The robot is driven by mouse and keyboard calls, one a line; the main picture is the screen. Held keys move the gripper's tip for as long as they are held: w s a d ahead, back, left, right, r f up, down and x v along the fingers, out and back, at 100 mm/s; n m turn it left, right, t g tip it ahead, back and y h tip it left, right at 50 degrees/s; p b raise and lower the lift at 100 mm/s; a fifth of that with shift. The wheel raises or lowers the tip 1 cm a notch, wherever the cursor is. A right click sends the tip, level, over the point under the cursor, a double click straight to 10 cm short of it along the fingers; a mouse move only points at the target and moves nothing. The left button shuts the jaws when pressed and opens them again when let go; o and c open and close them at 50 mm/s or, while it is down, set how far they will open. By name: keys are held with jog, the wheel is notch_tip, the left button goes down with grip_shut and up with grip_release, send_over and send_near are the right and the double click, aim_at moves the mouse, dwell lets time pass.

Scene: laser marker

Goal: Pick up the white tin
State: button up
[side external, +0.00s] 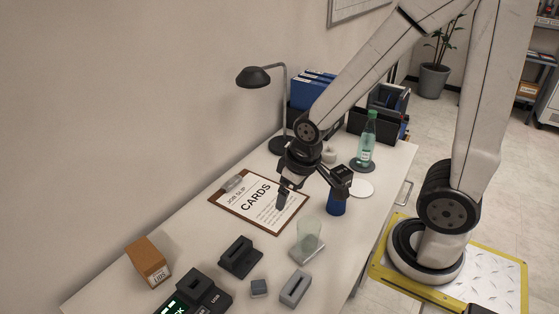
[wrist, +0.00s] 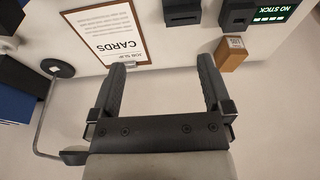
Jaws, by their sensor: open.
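A small white rounded object (side external: 329,154), possibly the white tin, stands at the back of the desk, just behind my arm's wrist and partly hidden by it. I cannot make out its shape for certain. A flat white disc (side external: 362,188) lies to its lower right. My gripper (side external: 308,190) is open and empty above the desk, near the clipboard and apart from the white object. In the wrist view the two fingers of my gripper (wrist: 162,66) are spread with nothing between them, and no white tin is clear there.
A desk lamp (side external: 254,77) and blue binders (side external: 312,88) stand behind. A cardboard box (side external: 147,262) and dark slotted block (side external: 239,257) are at the front.

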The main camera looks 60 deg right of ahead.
jog(key=shift+d, duration=0.1)
jog(key=n+g+h, duration=0.3)
jog(key=n+h, duration=0.8)
jog(key=n, duration=0.4)
send_near(327, 157)
jog(key=f+n, duration=0.1)
jog(key=s+d+n+t+h, duration=0.1)
jog(key=n, duration=0.1)
jog(key=d+f+n+t+h, duration=0.1)
jog(key=shift+s+d+f, duration=0.25)
jog(key=shift+s+f, duration=0.05)
jog(key=shift+d+f+n+t, duration=0.45)
jog(key=shift+n+t, duration=0.05)
jog(key=shift+n, duration=0.1)
jog(key=shift+x, duration=1.3)
jog(key=shift+d, duration=0.15)
